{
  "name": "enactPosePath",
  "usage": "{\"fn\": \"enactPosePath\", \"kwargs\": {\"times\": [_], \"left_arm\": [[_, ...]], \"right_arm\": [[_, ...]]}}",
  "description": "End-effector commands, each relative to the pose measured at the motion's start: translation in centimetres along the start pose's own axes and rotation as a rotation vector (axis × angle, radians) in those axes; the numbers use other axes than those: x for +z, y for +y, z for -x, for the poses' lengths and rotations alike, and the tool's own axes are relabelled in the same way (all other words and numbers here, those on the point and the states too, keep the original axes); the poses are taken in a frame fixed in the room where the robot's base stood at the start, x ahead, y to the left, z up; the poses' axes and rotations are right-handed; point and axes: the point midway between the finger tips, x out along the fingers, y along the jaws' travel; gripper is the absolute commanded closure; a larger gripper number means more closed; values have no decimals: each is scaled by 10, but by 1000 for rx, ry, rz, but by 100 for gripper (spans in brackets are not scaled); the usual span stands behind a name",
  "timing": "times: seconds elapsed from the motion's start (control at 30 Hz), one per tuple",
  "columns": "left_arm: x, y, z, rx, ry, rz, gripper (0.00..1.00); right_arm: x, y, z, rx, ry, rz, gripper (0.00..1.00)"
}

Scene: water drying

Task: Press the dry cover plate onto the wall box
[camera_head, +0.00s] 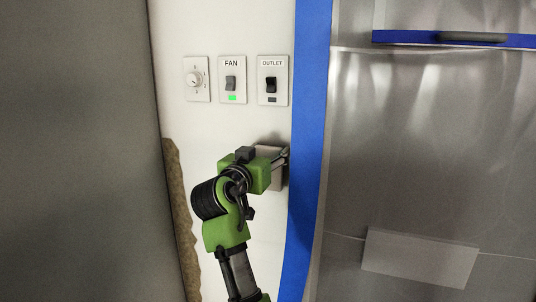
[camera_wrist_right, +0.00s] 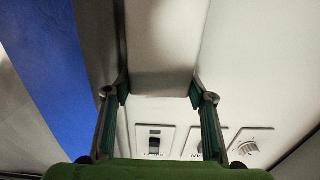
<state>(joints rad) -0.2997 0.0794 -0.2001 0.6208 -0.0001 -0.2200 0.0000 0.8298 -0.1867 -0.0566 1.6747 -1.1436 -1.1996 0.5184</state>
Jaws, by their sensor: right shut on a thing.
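The cover plate (camera_head: 272,180) is a pale grey rectangle at the wall, below the outlet switch and partly hidden by my right gripper (camera_head: 280,157). In the right wrist view the plate (camera_wrist_right: 161,45) lies between the two fingers of my right gripper (camera_wrist_right: 160,88), which is shut on it. The wall box does not show; the plate and gripper cover that area. I cannot tell whether the plate is flush with the wall or a little off it. My left gripper is not in view.
Above are a dial plate (camera_head: 196,79), a FAN switch (camera_head: 232,80) with a green light and an OUTLET switch (camera_head: 273,81). A blue vertical strip (camera_head: 309,130) runs close on the right. A brown ragged patch (camera_head: 177,210) edges the wall's left side.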

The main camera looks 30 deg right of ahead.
Motion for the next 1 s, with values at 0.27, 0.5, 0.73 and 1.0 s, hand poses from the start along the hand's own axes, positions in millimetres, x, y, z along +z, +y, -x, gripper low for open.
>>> {"fn": "enactPosePath", "kwargs": {"times": [0.27, 0.5, 0.73, 1.0], "left_arm": [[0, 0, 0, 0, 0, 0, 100], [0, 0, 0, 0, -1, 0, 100], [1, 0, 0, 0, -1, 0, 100], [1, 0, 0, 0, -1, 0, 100]], "right_arm": [[-1, 0, 0, 0, 1, -1, 71], [-1, 0, -2, 0, 1, 0, 71], [-1, 0, -5, 0, 1, 0, 71], [-2, 0, -10, 0, 2, 0, 71]]}}
